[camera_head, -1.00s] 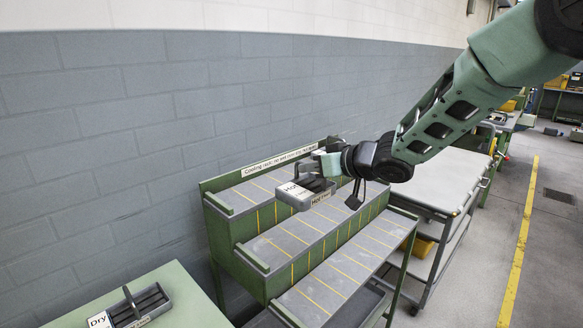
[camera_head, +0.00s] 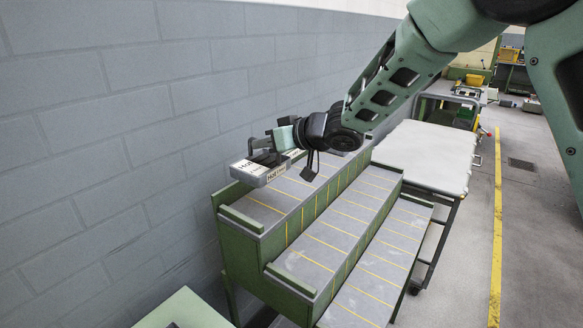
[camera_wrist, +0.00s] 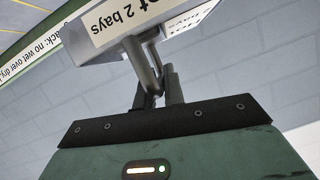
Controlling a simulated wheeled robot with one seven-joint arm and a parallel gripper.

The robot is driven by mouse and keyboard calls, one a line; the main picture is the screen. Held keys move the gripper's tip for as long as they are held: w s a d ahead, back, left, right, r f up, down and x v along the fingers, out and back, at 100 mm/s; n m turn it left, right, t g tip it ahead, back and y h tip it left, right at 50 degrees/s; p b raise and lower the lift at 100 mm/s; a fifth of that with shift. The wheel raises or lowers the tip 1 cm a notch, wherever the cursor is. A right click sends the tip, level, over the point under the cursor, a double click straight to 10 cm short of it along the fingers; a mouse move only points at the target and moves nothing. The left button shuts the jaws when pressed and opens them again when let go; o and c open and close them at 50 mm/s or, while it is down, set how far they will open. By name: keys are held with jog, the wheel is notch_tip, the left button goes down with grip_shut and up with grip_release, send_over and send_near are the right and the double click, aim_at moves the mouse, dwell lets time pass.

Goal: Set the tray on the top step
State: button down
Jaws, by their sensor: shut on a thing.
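My gripper (camera_head: 284,142) is shut on the handle of a grey tray (camera_head: 258,173) whose label reads "Hot". The tray hangs roughly level, in front of the wall and above the top step (camera_head: 262,206), near its wall side. Any gap below it is hard to judge. In the wrist view my gripper (camera_wrist: 158,98) has its fingers closed on the handle, and the tray (camera_wrist: 160,22) shows a label ending "2 bays". The top step is the highest of the green stepped rack, grey with yellow dividing lines. The tray and arm hide its far part.
The middle step (camera_head: 328,240) and low step (camera_head: 375,285) are bare. A white-topped cart (camera_head: 428,155) stands beyond the rack at right. A grey block wall (camera_head: 110,130) runs close behind the rack. A pale green table (camera_head: 185,308) is at bottom left.

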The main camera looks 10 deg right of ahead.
notch_tip(320, 180, down, 9)
jog(key=shift+f+p, duration=0.15)
jog(key=shift+p, duration=0.35)
jog(key=shift+f, duration=0.1)
jog(key=c, duration=1.5)
grip_release()
jog(key=shift+d, duration=0.1)
jog(key=b+v, duration=0.2)
jog(key=v, duration=1)
jog(key=s+f+g+h, duration=0.1)
jog(key=s+g+h, duration=0.3)
jog(key=s, duration=1.3)
jog(key=s+d+f+g+h, duration=0.1)
jog(key=s+g+h, duration=0.3)
jog(key=s, duration=1.3)
jog(key=shift+s+f+g+h, duration=0.2)
jog(key=shift+f+g+h, duration=0.2)
jog(key=shift+h, duration=0.5)
